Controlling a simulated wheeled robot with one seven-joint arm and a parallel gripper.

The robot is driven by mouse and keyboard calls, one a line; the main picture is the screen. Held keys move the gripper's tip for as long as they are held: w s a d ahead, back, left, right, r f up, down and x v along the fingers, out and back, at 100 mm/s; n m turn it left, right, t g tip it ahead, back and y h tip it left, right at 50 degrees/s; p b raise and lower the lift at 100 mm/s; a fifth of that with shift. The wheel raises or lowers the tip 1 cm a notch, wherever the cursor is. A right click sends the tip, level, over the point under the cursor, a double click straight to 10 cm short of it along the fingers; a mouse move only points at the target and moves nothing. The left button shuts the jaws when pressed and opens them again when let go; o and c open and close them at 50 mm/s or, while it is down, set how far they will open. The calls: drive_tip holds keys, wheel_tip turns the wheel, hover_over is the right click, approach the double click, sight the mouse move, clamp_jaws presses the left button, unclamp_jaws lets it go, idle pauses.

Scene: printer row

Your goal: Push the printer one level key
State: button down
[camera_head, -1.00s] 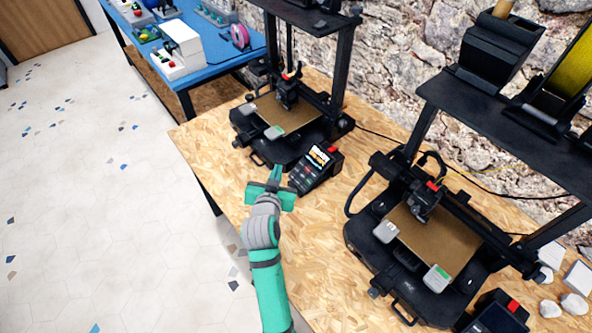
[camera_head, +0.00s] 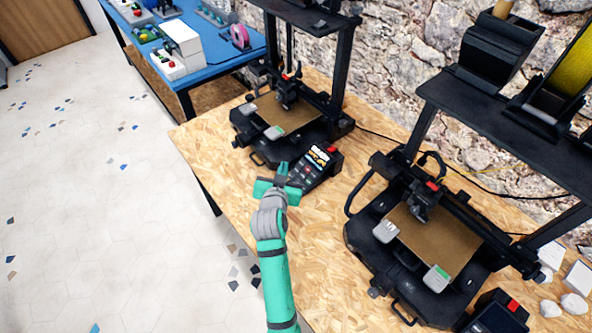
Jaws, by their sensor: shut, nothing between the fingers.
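The left printer (camera_head: 291,121) is a black frame machine with a brown bed, standing at the back of the wooden table. Its control panel (camera_head: 318,167), a small black box with a lit screen, dark keys and a red part on top, sits at its front right corner. My gripper (camera_head: 283,168) is green and shut, with nothing held. Its tips are just left of the panel's lower left side, close to the keys. I cannot tell whether they touch. The single keys are too small to tell apart, and my fingers may hide some.
A second black printer (camera_head: 437,241) stands to the right, with its own panel (camera_head: 497,316) at the bottom edge. A black shelf (camera_head: 500,110) carries a yellow spool. A blue table (camera_head: 215,58) is behind left. Bare wooden board (camera_head: 310,245) lies right of my arm.

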sight(297, 170)
drive_tip(key=shift+w+d+f, duration=0.25)
drive_tip(key=shift+d+f, duration=0.15)
drive_tip(key=shift+f, duration=0.2)
drive_tip(key=shift+w+d+f, duration=0.3)
drive_tip(key=shift+d+f, duration=0.05)
drive_tip(key=shift+f, duration=0.25)
drive_tip(key=shift+w+d+f, duration=0.25)
drive_tip(key=shift+d+f, duration=0.15)
drive_tip(key=shift+f, duration=0.2)
drive_tip(key=shift+w+f, duration=0.1)
drive_tip(key=shift+f, duration=0.05)
idle(0.7)
drive_tip(key=shift+w+d+f, duration=0.1)
drive_tip(key=shift+d+f, duration=0.1)
